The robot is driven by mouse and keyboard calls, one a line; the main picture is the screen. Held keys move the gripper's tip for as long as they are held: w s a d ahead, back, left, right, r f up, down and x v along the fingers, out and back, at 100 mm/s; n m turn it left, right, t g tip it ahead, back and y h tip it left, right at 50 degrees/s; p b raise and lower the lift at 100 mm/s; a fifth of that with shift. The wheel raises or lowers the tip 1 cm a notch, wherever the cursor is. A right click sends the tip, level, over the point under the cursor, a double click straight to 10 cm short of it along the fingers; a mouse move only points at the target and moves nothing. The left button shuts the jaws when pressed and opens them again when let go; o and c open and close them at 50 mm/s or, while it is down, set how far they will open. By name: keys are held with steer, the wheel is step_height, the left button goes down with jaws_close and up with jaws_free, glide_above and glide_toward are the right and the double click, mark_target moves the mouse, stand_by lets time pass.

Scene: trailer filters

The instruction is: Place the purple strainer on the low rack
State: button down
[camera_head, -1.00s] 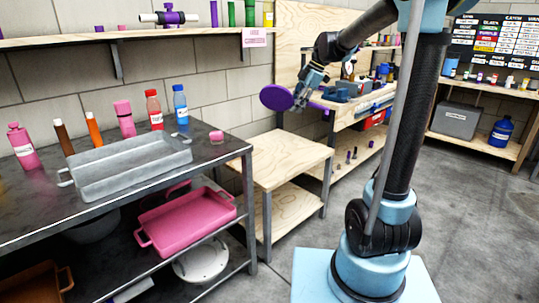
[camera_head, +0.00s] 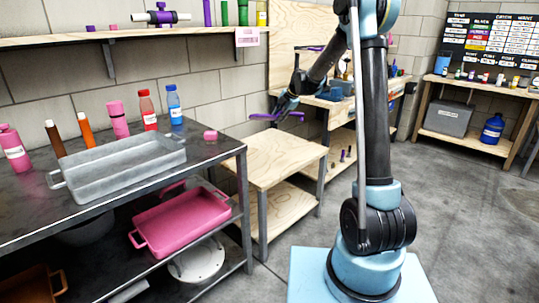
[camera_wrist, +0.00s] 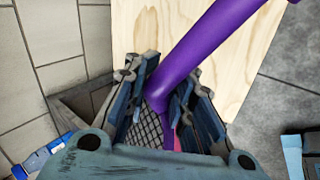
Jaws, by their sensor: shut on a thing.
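The purple strainer (camera_head: 262,117) is held in the air, with its round part now nearly edge-on in the head view. My gripper (camera_head: 286,108) is shut on it, above the low rack (camera_head: 272,157), a plywood stand with two shelves and grey legs. In the wrist view, the purple handle (camera_wrist: 205,45) runs up to the right from between the fingers of my gripper (camera_wrist: 163,92). The strainer's dark mesh (camera_wrist: 146,130) shows below, partly hidden by the gripper. The rack's bare plywood top (camera_wrist: 148,28) lies beneath.
A dark metal table (camera_head: 190,150) stands left of the rack, with a grey tray (camera_head: 125,165), several bottles and a pink tray (camera_head: 185,220) below. A wooden workbench (camera_head: 338,125) with items stands behind right. The rack top is clear.

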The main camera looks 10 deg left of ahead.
mark_target(276, 153)
steer(key=w+a+f+n+t+y, duration=0.2)
steer(key=w+f+t, duration=0.3)
steer(key=w+f, duration=0.8)
steer(key=shift+w+f, duration=0.15)
steer(key=shift+f, duration=2.35)
steer(key=shift+w+f, duration=0.1)
steer(key=shift+f, duration=2.35)
steer(key=shift+f, duration=0.55)
steer(key=c, duration=1.6)
jaws_free()
steer(key=shift+f, duration=0.1)
steer(key=shift+c, duration=0.2)
